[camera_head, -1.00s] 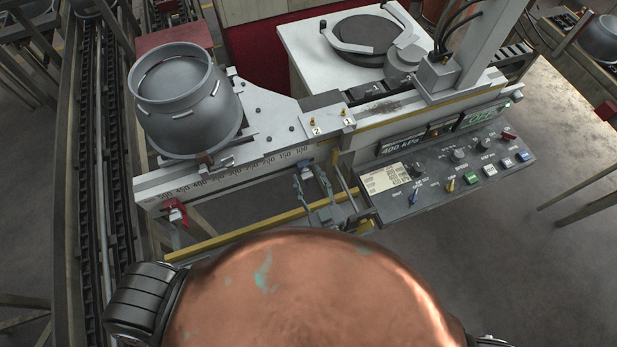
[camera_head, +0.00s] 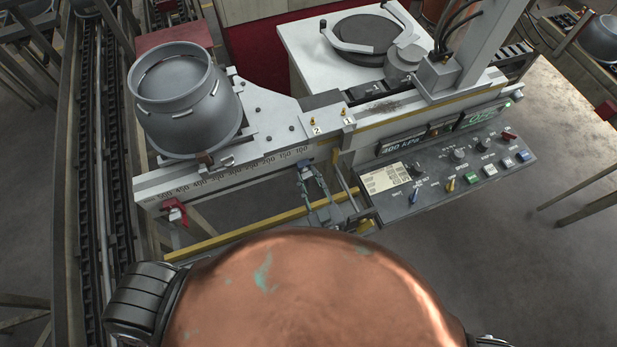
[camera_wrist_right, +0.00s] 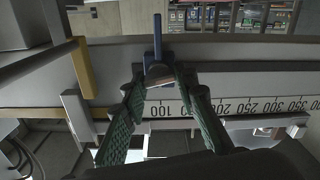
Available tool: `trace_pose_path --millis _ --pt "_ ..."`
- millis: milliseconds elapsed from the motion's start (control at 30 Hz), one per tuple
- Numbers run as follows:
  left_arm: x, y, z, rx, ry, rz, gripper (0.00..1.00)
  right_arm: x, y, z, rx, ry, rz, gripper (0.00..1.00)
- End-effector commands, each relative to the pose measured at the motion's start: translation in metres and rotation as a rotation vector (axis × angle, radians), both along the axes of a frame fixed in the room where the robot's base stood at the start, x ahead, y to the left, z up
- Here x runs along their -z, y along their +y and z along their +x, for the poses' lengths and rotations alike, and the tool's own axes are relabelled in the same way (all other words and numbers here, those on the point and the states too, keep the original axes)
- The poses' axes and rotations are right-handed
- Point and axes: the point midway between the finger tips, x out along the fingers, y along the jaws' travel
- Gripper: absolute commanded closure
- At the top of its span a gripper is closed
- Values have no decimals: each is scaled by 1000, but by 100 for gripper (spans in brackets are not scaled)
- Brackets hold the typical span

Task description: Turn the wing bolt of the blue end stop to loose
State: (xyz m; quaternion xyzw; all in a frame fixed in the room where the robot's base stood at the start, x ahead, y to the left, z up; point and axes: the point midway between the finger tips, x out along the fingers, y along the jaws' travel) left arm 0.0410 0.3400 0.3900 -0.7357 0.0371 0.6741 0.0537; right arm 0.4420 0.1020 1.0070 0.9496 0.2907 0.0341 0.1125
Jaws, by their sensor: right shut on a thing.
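The blue end stop (camera_head: 304,166) is on the front rail, near the 100 mark of the scale. In the right wrist view the blue end stop (camera_wrist_right: 157,48) stands upright at the rail's edge. Its grey wing bolt (camera_wrist_right: 158,73) faces the wrist camera. My right gripper (camera_wrist_right: 157,78) has its green-padded fingers on either side of the wing bolt and is shut on it. In the head view my right gripper (camera_head: 314,176) reaches up to the stop from below and hides the bolt. My left gripper is not in view.
A red end stop (camera_head: 174,213) sits at the rail's left end. A grey pot (camera_head: 190,110) stands above the rail. The control panel (camera_head: 450,180) is close to the right of my right gripper. A yellow bar (camera_head: 235,235) runs below the rail.

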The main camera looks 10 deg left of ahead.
Motion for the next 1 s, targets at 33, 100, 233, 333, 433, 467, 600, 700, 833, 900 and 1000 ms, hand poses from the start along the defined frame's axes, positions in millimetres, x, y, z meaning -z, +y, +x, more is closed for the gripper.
trace_pose_path --millis 33,100,233,333,433,467,600,700,833,900,1000 --pt "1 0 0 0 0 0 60 1 0 0 0 -12 -17 97" --pt "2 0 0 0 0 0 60 1 0 0 0 -36 -53 97" --pt "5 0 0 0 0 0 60 1 1 0 0 -89 -132 97" --pt "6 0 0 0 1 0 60 1 1 -1 -1 -131 -195 97" --pt "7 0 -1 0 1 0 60 1 1 -1 -1 -174 -256 97" --pt "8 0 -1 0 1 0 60 1 1 -1 -1 -186 -274 97" --pt "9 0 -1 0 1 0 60 1 1 -1 -1 -236 -348 97" --pt "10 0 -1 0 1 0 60 1 1 -1 -1 -265 -391 97" --pt "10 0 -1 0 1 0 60 1 1 -1 -2 -292 -430 97" --pt "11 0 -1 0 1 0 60 1 1 -1 -2 -302 -445 97" --pt "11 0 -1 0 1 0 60 1 1 -1 -2 -310 -458 97"
